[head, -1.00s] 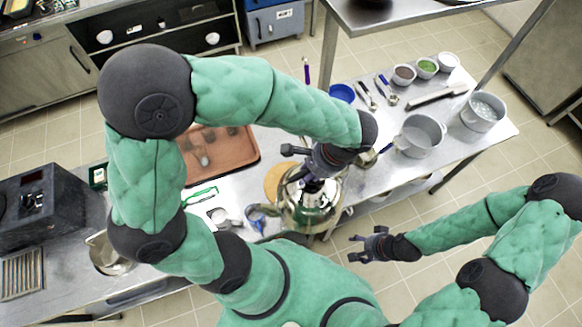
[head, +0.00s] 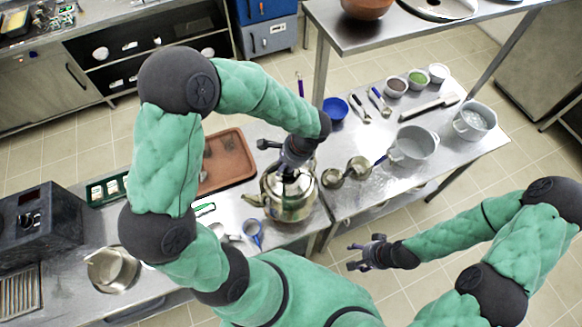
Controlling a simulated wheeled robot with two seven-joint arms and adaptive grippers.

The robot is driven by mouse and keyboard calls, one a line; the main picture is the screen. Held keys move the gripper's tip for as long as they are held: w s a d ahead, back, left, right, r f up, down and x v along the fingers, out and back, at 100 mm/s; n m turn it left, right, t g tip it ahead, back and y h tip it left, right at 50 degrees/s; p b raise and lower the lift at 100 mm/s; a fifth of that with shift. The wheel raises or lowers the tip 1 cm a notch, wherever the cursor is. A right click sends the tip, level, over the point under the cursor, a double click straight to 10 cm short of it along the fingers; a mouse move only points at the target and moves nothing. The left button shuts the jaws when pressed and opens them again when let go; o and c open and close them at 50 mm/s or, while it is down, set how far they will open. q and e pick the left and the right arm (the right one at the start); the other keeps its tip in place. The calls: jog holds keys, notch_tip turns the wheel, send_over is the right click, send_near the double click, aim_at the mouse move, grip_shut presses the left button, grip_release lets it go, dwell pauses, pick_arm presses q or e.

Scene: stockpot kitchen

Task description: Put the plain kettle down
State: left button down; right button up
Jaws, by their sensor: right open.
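The plain kettle (head: 289,203), shiny metal, is upright over the left worktop near its right end. Its spout (head: 253,200) points left. My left gripper (head: 291,169) comes down from above onto the kettle's top, at the handle, and is shut on it. The fingertips and most of the handle are hidden by the gripper. I cannot tell whether the kettle's base touches the surface. My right gripper (head: 369,252) is open and empty, over the floor in front of the tables.
A brown tray (head: 225,160) lies behind left of the kettle. A blue-handled tool (head: 253,236) lies in front left. A blue bowl (head: 335,109) is behind.

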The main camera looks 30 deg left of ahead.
pick_arm(q)
jog(key=shift+w+a+f, duration=0.35)
jog(key=shift+a+f, duration=0.15)
jog(key=shift+f, duration=0.1)
jog(key=shift+w+a+f, duration=0.35)
jog(key=shift+a+f, duration=0.1)
jog(key=shift+f, duration=0.1)
jog(key=shift+w+a+f+p, duration=0.1)
jog(key=shift+f+p, duration=0.2)
jog(key=shift+f, duration=0.6)
jog(key=shift+w+a+f+p, duration=0.1)
jog(key=shift+f+p, duration=0.2)
jog(key=shift+f, duration=0.6)
jog(key=c, duration=0.9)
grip_release()
jog(key=shift+s+d+f, duration=0.1)
jog(key=shift+s, duration=0.05)
